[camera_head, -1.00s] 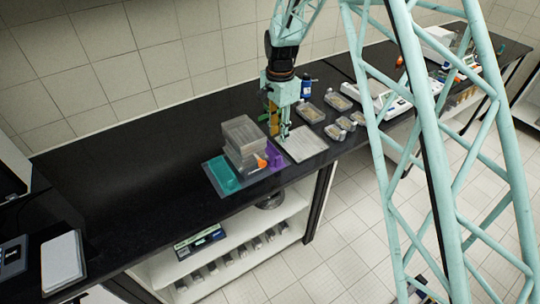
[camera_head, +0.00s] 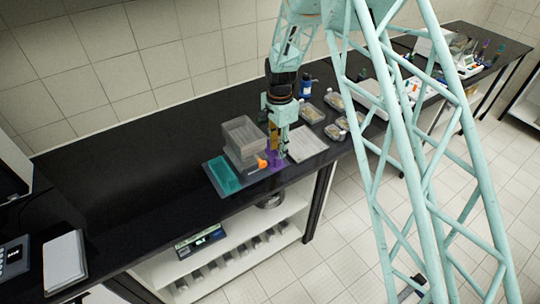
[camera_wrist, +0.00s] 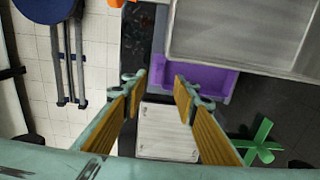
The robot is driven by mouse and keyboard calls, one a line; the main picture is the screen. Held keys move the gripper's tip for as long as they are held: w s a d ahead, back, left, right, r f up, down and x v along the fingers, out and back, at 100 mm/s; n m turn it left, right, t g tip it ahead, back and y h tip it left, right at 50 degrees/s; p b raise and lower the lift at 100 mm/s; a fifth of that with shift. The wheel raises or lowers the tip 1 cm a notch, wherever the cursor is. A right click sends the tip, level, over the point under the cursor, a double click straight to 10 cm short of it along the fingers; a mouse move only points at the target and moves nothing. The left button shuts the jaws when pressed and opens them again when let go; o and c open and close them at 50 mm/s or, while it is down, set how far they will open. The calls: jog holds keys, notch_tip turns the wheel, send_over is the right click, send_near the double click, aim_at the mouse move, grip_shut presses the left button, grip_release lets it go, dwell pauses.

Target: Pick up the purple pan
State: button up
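The purple pan (camera_head: 279,161) sits on the bench at the right side of the grey sieve shaker (camera_head: 243,138), partly hidden behind my gripper in the head view. In the wrist view the purple pan (camera_wrist: 208,80) lies beside the shaker's grey box (camera_wrist: 245,38), with its near wall facing my fingers. My gripper (camera_head: 277,148) is over the pan in the head view. In the wrist view my gripper (camera_wrist: 161,82) is open, its two fingers apart with nothing held between them. The fingertips are just short of or above the pan's near-left part; I cannot tell whether they touch it.
A teal pan (camera_head: 224,174) lies at the shaker's left, and an orange knob (camera_head: 262,164) is on its front. A pale flat plate (camera_head: 306,144) is to the right, with clear containers (camera_head: 312,113) behind. The black bench (camera_head: 120,165) is clear at left.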

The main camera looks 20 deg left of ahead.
jog(key=shift+f, duration=0.35)
jog(key=shift+f, duration=0.15)
jog(key=shift+f+p, duration=0.7)
jog(key=shift+f, duration=1.75)
jog(key=shift+c, duration=0.6)
grip_shut()
